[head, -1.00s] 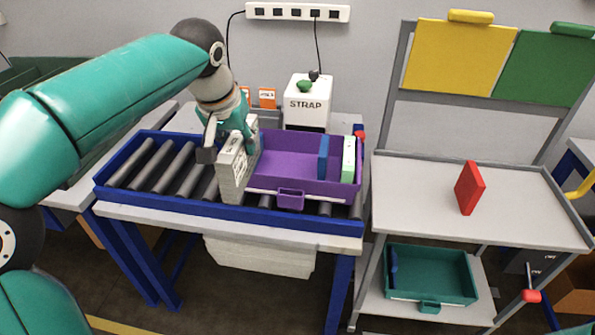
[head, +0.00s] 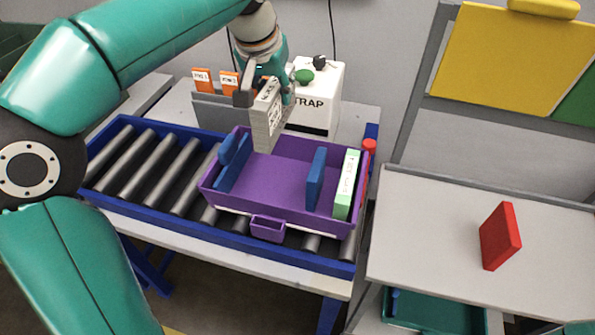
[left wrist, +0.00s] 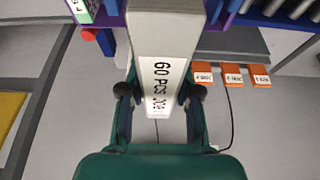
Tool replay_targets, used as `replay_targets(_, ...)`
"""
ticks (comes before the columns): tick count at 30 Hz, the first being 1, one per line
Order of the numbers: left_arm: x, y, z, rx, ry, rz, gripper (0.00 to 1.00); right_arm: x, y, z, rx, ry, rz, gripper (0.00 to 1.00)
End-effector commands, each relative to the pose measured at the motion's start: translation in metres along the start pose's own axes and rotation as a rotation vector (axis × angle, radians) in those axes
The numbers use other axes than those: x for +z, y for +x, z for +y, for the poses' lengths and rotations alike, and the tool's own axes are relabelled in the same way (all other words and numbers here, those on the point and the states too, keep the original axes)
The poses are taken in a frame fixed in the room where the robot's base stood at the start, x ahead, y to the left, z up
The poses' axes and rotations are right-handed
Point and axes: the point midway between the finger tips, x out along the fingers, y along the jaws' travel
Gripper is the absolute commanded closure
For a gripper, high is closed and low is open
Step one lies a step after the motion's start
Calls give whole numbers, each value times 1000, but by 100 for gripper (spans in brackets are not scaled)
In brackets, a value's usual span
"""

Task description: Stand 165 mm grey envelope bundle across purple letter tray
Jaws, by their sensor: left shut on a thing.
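The grey envelope bundle (head: 267,115) is upright in my left gripper (head: 267,88), above the back part of the purple letter tray. In the left wrist view the bundle (left wrist: 165,45) shows a "60 PCS" label between the two fingers (left wrist: 160,95). The purple letter tray (head: 235,213) sits on the roller conveyor. Inside it stand a blue divider (head: 315,180) and a light green bundle (head: 346,185) at the right, and another blue piece (head: 232,170) at the left end. Whether the bundle's lower edge touches the tray cannot be told. My right gripper is not in view.
The white STRAP machine (head: 320,105) stands just behind the tray, close to my gripper. Orange cards (head: 203,80) stand at the back left. A red block (head: 500,237) stands on the grey table at right. The tray's middle floor is clear.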

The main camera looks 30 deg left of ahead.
Motion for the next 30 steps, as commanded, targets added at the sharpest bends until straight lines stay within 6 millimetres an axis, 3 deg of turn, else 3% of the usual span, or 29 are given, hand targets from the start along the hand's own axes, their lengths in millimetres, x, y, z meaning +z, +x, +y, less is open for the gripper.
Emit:
replay_targets(5, 8, 13, -5, -4, -8, -1, 100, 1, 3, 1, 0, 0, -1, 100)
replay_targets(21, 56, 131, -6, -5, -11, -3, 100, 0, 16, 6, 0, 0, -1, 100)
replay_targets(30, 66, 154, -6, -5, -11, -2, 100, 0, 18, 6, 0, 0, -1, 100)
